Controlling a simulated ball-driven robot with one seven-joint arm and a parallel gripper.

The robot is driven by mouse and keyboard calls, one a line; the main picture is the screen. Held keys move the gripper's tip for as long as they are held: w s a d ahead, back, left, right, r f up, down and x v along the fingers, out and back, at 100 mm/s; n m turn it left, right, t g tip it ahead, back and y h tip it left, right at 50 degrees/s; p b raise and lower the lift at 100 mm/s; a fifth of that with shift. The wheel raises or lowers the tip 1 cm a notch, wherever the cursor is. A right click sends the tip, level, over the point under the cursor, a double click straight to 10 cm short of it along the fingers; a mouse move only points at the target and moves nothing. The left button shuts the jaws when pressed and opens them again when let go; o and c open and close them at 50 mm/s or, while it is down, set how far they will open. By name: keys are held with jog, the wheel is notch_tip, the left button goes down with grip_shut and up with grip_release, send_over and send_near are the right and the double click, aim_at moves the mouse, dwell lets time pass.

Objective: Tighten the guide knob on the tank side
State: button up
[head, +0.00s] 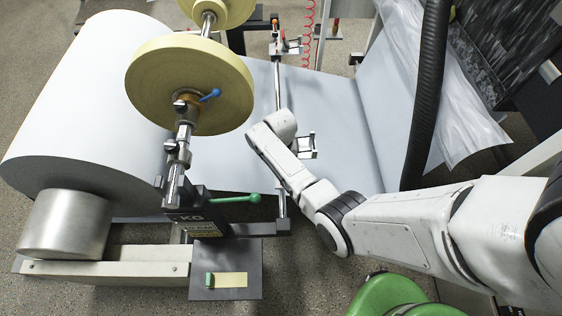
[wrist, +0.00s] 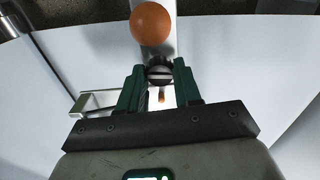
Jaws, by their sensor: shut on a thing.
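My gripper (wrist: 160,70) shows in the wrist view with its two dark green fingers closed around a small dark grey, round guide knob (wrist: 159,75) with a pale band across it. A small orange tip shows just below the knob, between the fingers. An orange ball (wrist: 153,23) stands just beyond the fingertips, above the knob in the picture. In the head view my white arm reaches over the guide bar (head: 281,205), and its end hides the gripper and the knob.
A metal bracket (head: 306,146) sits right beside my wrist. A large white paper roll (head: 75,100) and a yellowish disc (head: 190,84) stand left. A green-handled lever (head: 235,199) is near the bar. A black hose (head: 428,90) hangs right, and a green round object (head: 390,298) is at the bottom.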

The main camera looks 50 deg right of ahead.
jog(key=o, duration=0.8)
jog(key=shift+c, duration=0.2)
notch_tip(320, 180, up, 11)
jog(key=shift+p, duration=0.4)
jog(key=shift+f, duration=0.1)
